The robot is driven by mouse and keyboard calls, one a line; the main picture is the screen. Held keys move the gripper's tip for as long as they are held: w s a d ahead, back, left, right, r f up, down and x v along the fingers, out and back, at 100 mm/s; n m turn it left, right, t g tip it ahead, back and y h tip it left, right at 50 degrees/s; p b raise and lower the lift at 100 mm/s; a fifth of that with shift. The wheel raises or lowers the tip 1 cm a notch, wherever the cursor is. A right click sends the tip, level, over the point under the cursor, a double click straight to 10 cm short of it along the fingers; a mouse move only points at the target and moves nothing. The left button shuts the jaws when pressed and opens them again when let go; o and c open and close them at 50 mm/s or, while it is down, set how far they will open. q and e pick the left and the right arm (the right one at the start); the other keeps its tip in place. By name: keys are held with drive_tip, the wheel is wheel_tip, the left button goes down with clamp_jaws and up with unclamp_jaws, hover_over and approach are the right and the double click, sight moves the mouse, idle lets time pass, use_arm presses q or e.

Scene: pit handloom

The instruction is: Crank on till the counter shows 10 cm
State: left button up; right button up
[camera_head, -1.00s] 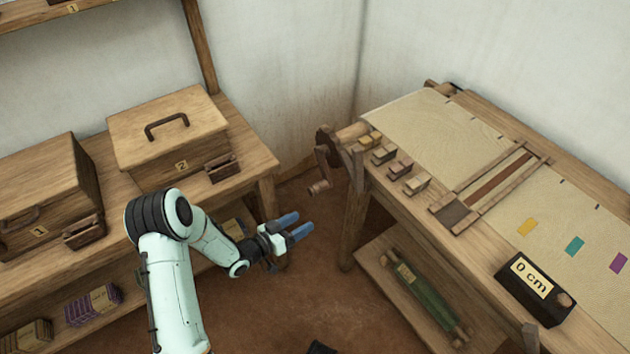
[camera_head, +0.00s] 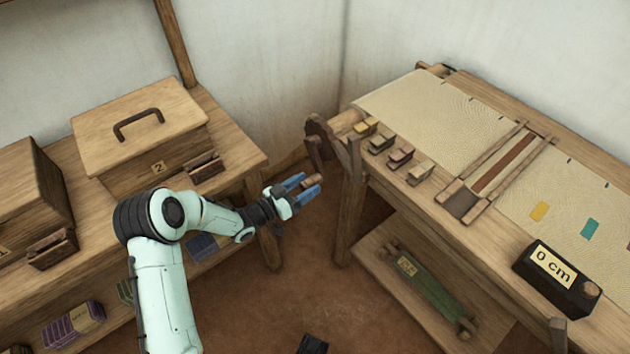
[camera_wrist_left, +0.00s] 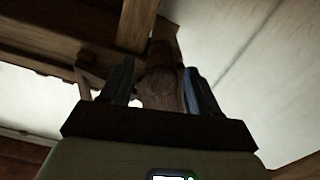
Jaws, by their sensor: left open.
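The counter (camera_head: 556,278) is a black box on the loom's front right, and its label reads 0 cm. The crank (camera_head: 316,152) is a dark wooden wheel and arm at the loom's left end, with its wooden grip (camera_head: 312,182) hanging low. My left gripper (camera_head: 304,187) is open at the grip, with its blue fingers on either side of it in the picture. In the left wrist view, brown wood of the crank (camera_wrist_left: 163,85) shows between the two fingers. I cannot tell if they touch it.
The loom table (camera_head: 440,215) carries cloth, several small wooden blocks and a wooden frame (camera_head: 497,172). A green roll (camera_head: 430,290) lies on its lower shelf. A bench with lidded boxes (camera_head: 140,125) stands at left. Bare floor lies between them.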

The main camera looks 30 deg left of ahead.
sight(314, 180)
use_arm(q)
drive_tip(key=shift+b+x, duration=0.3)
drive_tip(key=shift+x, duration=1.55)
use_arm(e)
drive_tip(key=shift+w+d+f, duration=0.3)
drive_tip(key=shift+w+f, duration=0.1)
drive_tip(key=shift+w, duration=0.2)
